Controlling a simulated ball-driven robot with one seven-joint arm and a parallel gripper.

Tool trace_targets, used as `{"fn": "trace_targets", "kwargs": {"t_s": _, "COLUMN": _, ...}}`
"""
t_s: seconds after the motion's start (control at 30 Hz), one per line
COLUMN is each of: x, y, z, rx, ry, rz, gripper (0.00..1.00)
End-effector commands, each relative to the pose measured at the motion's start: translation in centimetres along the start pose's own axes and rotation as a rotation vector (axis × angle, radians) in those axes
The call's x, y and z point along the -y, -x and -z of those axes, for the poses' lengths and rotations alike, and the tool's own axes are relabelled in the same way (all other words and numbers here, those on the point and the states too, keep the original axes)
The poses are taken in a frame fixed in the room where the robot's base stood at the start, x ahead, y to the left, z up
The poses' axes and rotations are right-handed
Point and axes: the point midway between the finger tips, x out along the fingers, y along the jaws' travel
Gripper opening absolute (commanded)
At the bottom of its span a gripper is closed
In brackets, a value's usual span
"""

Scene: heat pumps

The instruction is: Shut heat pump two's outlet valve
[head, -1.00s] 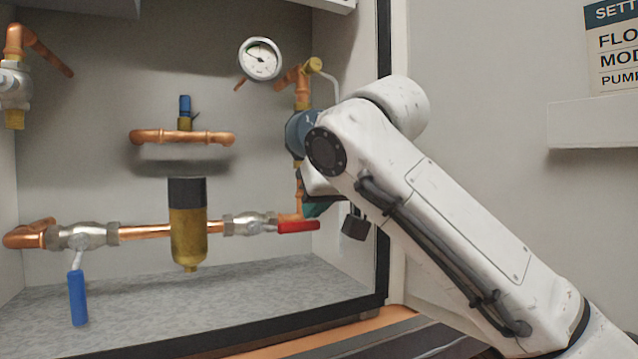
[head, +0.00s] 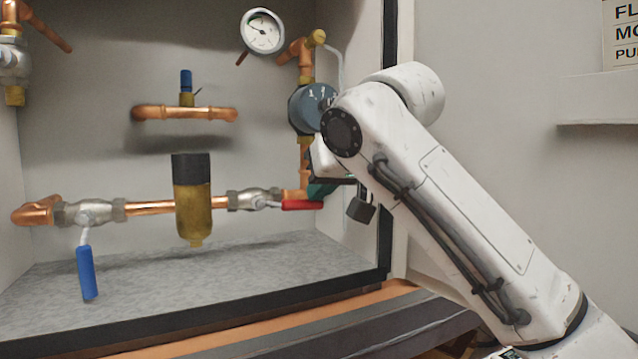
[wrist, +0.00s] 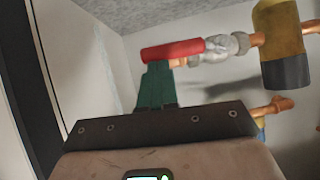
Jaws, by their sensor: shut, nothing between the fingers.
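A ball valve with a red lever handle (head: 301,205) sits at the right end of the lower copper pipe. The red handle lies roughly along the pipe. In the wrist view the red handle (wrist: 172,50) is just beyond the green fingertips of my gripper (wrist: 155,72). The fingers are shut with nothing between them; whether they touch the handle I cannot tell. In the head view my gripper (head: 320,190) is mostly hidden behind my arm. A second valve with a blue lever (head: 86,272) hangs downward at the pipe's left. No label shows which valve is the outlet.
A brass and black filter (head: 192,200) hangs in the lower pipe between the valves. A grey-blue pump (head: 310,108) and pressure gauge (head: 262,31) are above right. The cabinet's right edge (head: 386,150) stands close by my arm. The cabinet floor (head: 190,285) is clear.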

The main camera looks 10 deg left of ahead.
Motion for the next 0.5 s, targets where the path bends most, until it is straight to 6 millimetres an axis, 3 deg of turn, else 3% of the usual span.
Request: {"fn": "trace_targets", "kwargs": {"t_s": 0.5, "x": -0.6, "y": -2.0, "z": -2.9, "rx": 0.010, "ry": -0.304, "rz": 0.204, "gripper": 0.00}}
